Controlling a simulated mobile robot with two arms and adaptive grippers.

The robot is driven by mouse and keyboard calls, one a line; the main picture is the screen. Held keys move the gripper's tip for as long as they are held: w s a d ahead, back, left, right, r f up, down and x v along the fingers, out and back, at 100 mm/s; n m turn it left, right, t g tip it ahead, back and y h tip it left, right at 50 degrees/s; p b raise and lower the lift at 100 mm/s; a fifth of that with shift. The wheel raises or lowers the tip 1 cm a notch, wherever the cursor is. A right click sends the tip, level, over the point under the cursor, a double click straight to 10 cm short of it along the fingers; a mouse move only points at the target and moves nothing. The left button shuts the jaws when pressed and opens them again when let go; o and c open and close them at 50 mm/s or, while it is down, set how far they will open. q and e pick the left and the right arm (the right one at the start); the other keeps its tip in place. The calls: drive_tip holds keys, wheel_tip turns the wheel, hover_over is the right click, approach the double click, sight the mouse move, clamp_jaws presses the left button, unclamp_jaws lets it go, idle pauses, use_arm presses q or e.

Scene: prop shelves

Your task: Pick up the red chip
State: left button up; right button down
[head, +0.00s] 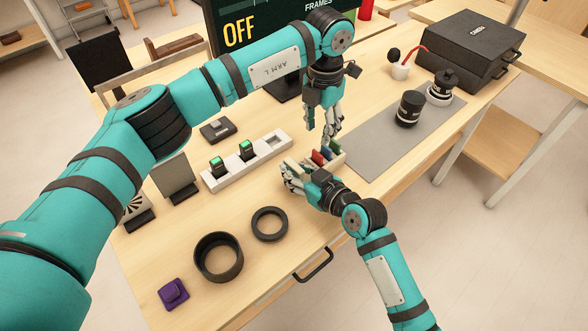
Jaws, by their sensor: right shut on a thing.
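The red chip (318,157) stands in a small cream chip holder (338,161), beside a blue chip (327,153) and a green one (334,146). My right gripper (291,174) is shut on the chip holder at its left end. Fingers and wrist hide much of the holder, and I cannot tell whether it touches the table. My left gripper (324,131) points down just above the chips, with a gap between its fingers and nothing visible in it. I cannot tell whether a fingertip touches a chip.
A white rack (247,161) with two green-topped pieces stands left of the grippers. A black ring (269,223), a wider black ring (218,258) and a purple item (173,293) lie in front. A grey mat (385,143) with a black lens (409,108) is right. A monitor (262,38) stands behind.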

sight(318, 153)
idle(0.4)
use_arm(q)
drive_tip(key=shift+o, duration=1)
drive_tip(key=shift+r, duration=0.2)
drive_tip(key=shift+o, duration=1.2)
wheel_tip(318, 153, up, 2)
drive_tip(key=shift+w+r+m, duration=0.1)
drive_tip(key=shift+m, duration=0.6)
wheel_tip(318, 153, down, 12)
drive_tip(key=shift+r, duration=0.1)
drive_tip(key=shift+c, duration=0.2)
